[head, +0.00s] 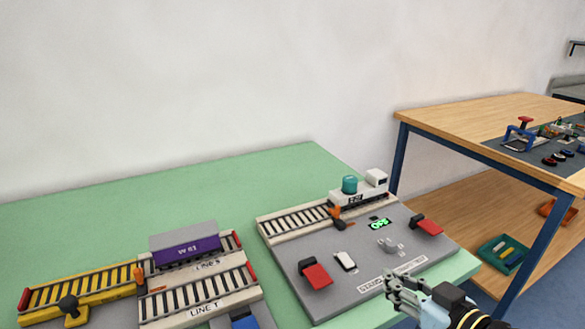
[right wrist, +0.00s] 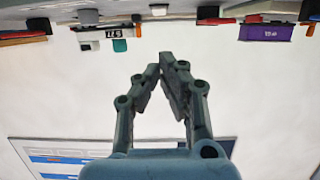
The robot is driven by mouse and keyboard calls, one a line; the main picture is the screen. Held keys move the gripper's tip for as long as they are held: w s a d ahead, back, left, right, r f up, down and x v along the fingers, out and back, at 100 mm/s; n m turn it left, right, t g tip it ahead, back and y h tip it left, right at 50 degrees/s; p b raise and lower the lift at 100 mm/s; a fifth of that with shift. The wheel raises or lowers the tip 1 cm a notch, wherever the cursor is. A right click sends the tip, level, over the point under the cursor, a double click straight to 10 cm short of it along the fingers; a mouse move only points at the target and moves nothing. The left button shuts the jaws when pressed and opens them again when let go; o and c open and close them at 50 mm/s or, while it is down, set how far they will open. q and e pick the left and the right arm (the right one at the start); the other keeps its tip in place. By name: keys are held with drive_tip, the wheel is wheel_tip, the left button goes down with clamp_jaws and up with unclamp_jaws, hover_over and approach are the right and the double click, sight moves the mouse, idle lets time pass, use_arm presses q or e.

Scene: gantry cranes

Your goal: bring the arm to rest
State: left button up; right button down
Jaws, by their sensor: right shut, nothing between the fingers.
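My right gripper (head: 397,283) is at the front right corner of the grey station board (head: 292,267) in the head view. Its fingers are shut with nothing between them. The right wrist view shows its two fingertips (right wrist: 167,62) together against a pale wall, with the picture upside down. My left gripper is not in view.
A white locomotive (head: 375,187) with a teal load stands on the board's track. A purple wagon (head: 185,247) stands on the Line S track at left. Red levers (head: 316,276) rise from the board. A wooden bench (head: 480,115) stands at right. The green table's back is clear.

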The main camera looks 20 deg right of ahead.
drive_tip(key=s+a+r+g+h, duration=0.1)
drive_tip(key=s+a+r+g, duration=0.2)
drive_tip(key=s+g, duration=0.3)
drive_tip(key=s+a+r+g+h, duration=0.15)
drive_tip(key=s+r+g, duration=0.3)
drive_tip(key=s, duration=0.45)
wheel_tip(320, 180, down, 31)
drive_tip(key=s+d+g+b, duration=0.2)
drive_tip(key=b, duration=0.2)
drive_tip(key=s+f+g+b, duration=0.1)
drive_tip(key=s+f+b, duration=0.3)
drive_tip(key=s+f, duration=1.4)
wheel_tip(320, 180, down, 2)
drive_tip(key=shift+s+d+f+y, duration=0.1)
drive_tip(key=shift+s+d+y, duration=0.2)
drive_tip(key=shift+s+y, duration=0.1)
